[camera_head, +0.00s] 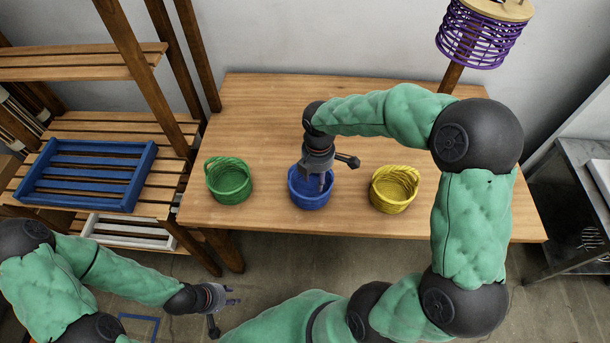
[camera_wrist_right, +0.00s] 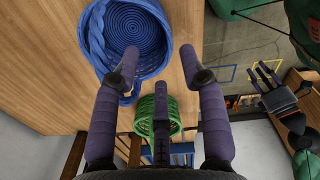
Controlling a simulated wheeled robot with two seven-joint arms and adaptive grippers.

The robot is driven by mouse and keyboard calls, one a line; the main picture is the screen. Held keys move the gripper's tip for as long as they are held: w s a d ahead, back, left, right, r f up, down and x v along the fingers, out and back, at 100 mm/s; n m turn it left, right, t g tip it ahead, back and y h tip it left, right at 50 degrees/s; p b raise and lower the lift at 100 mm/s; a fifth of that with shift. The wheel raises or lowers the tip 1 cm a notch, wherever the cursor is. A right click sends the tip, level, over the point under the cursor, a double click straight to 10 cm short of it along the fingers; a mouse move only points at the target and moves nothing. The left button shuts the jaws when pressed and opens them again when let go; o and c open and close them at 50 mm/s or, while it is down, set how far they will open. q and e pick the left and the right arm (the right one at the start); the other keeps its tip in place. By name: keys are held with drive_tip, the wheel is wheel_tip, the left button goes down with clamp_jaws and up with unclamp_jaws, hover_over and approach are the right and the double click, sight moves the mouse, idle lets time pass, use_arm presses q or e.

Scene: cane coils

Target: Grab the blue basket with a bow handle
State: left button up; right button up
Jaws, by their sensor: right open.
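The blue basket (camera_head: 310,194) stands near the table's front edge, between the green basket (camera_head: 230,181) and the yellow basket (camera_head: 393,188). My right gripper (camera_head: 322,180) points down over the blue basket and hides part of it. In the right wrist view, the blue basket (camera_wrist_right: 132,27) shows its round woven inside. Its braided bow handle (camera_wrist_right: 95,45) runs down the left side toward my left-hand finger. The right gripper's fingers (camera_wrist_right: 158,62) are spread, with nothing seen between them. Whether a finger touches the handle, I cannot tell. My left gripper (camera_head: 231,295) is empty, low in front of the table.
The wooden table (camera_head: 270,105) is clear behind the baskets. A wooden shelf with a blue slatted tray (camera_head: 85,173) stands at left. A metal table (camera_head: 585,165) stands at far right.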

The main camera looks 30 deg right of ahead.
drive_tip(key=f+b, duration=0.1)
drive_tip(key=f, duration=0.2)
drive_tip(key=f+b, duration=0.2)
drive_tip(key=f, duration=0.2)
drive_tip(key=f+b, duration=0.1)
drive_tip(key=f, duration=0.3)
drive_tip(key=shift+s+d, duration=0.1)
drive_tip(key=shift+d, duration=0.15)
drive_tip(key=shift+r, duration=0.1)
clamp_jaws()
